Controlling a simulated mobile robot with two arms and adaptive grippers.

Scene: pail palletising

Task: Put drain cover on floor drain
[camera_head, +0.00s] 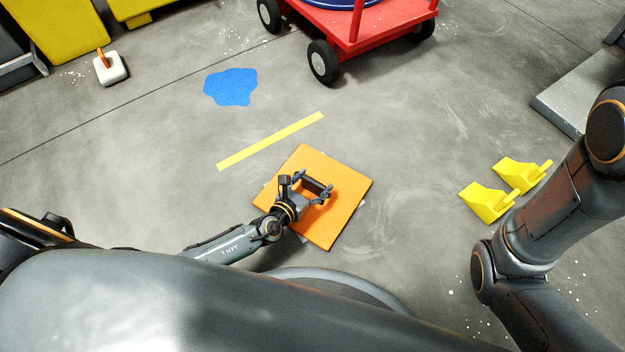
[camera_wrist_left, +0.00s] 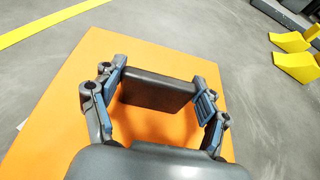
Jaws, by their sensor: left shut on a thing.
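The drain cover (camera_head: 345,190) is a flat orange square with a dark block-like handle (camera_head: 313,186) on top. It lies at floor level in the middle of the head view, and a light edge shows beside it. My left gripper (camera_head: 318,193) is over the cover and shut on the handle. In the left wrist view the handle (camera_wrist_left: 158,90) sits between the two fingers, with the orange cover (camera_wrist_left: 60,120) spread below. The floor drain itself is not clearly visible; the cover may hide it. My right gripper is out of view; only my right arm shows.
A yellow floor stripe (camera_head: 270,141) and a blue patch (camera_head: 231,87) lie beyond the cover. A red wheeled cart (camera_head: 370,30) stands at the top. Yellow wedges (camera_head: 487,201) lie at the right, near a grey plate (camera_head: 580,95). A white block (camera_head: 112,69) is at upper left.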

